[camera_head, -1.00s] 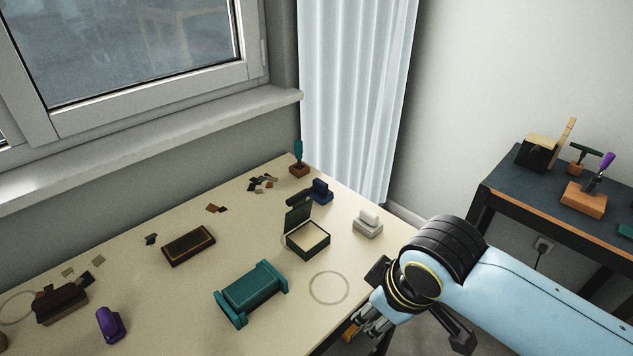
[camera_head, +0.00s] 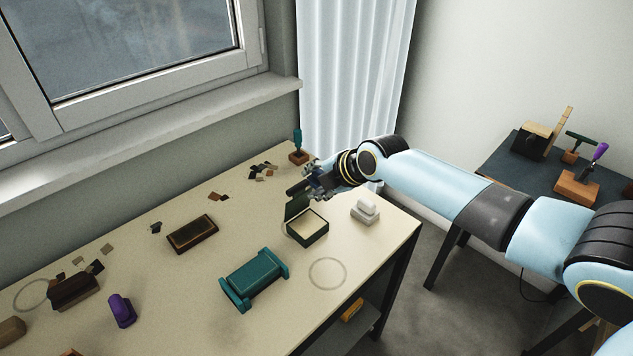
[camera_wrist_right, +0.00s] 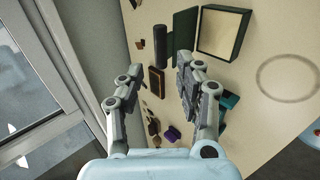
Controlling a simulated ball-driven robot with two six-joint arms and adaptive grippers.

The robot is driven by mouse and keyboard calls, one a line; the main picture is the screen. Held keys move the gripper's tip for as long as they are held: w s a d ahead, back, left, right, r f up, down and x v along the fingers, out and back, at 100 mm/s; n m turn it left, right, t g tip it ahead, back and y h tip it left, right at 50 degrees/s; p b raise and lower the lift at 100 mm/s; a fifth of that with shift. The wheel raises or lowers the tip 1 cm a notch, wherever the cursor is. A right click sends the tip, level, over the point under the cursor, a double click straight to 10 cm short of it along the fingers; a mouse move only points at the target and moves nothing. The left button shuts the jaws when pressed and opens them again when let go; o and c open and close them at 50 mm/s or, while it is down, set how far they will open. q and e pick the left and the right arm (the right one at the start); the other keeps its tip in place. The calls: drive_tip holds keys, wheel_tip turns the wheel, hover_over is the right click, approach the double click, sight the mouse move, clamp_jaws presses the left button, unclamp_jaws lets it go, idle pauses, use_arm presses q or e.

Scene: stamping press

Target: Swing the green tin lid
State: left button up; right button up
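The green tin (camera_head: 311,237) stands on the table with its lid (camera_head: 296,207) raised at the back left edge, showing a cream inside. In the right wrist view the tin (camera_wrist_right: 241,36) is at the upper right, and its lid (camera_wrist_right: 186,32) is seen to its left. My right gripper (camera_head: 308,186) is just behind and above the lid, apart from it as far as I can tell. My left gripper is not in view.
A white block (camera_head: 365,212) stands right of the tin, a teal press-like piece (camera_head: 254,279) in front. A brown box (camera_head: 192,234) lies left. A teal-handled stamp (camera_head: 298,147) stands behind. The table's right edge is near.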

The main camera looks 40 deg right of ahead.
sight(299, 186)
drive_tip(key=b+x, duration=0.6)
drive_tip(key=x, duration=0.1)
drive_tip(key=shift+a+f+b, duration=0.15)
drive_tip(key=shift+f+b, duration=0.15)
drive_tip(key=shift+b, duration=0.05)
drive_tip(key=shift+w+f, duration=0.15)
drive_tip(key=shift+w, duration=0.1)
drive_tip(key=shift+c, duration=1.4)
drive_tip(key=shift+r, duration=0.35)
drive_tip(key=c, duration=0.4)
drive_tip(key=shift+w+a+f+b, duration=0.1)
drive_tip(key=shift+w+f+b, duration=0.05)
drive_tip(key=shift+w+b, duration=0.8)
drive_tip(key=o, duration=1.2)
drive_tip(key=shift+w, duration=0.1)
drive_tip(key=shift+s, duration=0.2)
